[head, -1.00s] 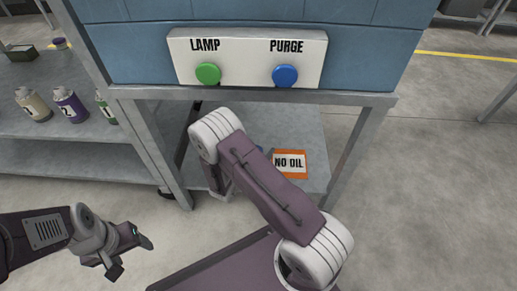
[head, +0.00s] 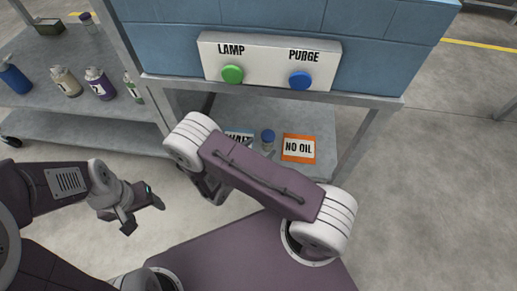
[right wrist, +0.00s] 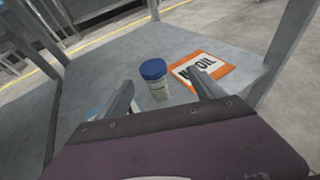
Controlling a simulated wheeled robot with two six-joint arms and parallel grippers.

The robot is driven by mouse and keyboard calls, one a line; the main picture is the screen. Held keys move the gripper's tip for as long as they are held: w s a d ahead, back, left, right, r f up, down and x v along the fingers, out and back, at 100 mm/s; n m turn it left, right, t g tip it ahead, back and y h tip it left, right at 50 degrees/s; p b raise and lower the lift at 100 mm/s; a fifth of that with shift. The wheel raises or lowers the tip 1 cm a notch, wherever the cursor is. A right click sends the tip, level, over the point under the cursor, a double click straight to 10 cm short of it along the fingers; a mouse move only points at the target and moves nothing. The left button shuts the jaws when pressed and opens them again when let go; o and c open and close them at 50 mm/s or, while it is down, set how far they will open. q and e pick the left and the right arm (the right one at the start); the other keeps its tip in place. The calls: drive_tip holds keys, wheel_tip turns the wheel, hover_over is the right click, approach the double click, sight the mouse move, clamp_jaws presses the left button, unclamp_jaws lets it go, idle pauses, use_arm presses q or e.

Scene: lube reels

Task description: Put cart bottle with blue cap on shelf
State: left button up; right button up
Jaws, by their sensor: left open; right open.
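A small clear bottle with a blue cap (head: 268,138) stands upright on the low grey shelf (head: 300,118) under the button panel, between two cards. It also shows in the right wrist view (right wrist: 154,82), beyond and between my right fingers. My right gripper (right wrist: 162,84) is open and empty, facing the bottle; its fingers do not visibly touch it. In the head view my right arm mostly hides that gripper. My left gripper (head: 145,208) is open and empty over the floor at the left, away from the shelf.
An orange-edged NO OIL card (head: 299,148) lies right of the bottle. A blue WAIT card (head: 238,137) is partly hidden by my right arm. A grey cart (head: 100,128) at left holds several bottles, including a blue one (head: 14,77) and a purple one (head: 100,84). Frame legs flank the shelf.

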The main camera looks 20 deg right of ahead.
drive_tip(key=s+d+r+m+g+y, duration=0.1)
drive_tip(key=s+r+m+g+y, duration=0.2)
drive_tip(key=s+m+g, duration=0.35)
drive_tip(key=s+d+r+m+g+y, duration=0.1)
drive_tip(key=s+r+m+g+y, duration=0.25)
drive_tip(key=s+m, duration=0.55)
drive_tip(key=w+a+r+m+t+y, duration=0.3)
drive_tip(key=m+y, duration=0.3)
drive_tip(key=m, duration=0.3)
drive_tip(key=shift+w+a+r+t, duration=0.35)
drive_tip(key=shift+a+r, duration=0.25)
drive_tip(key=shift+a, duration=0.3)
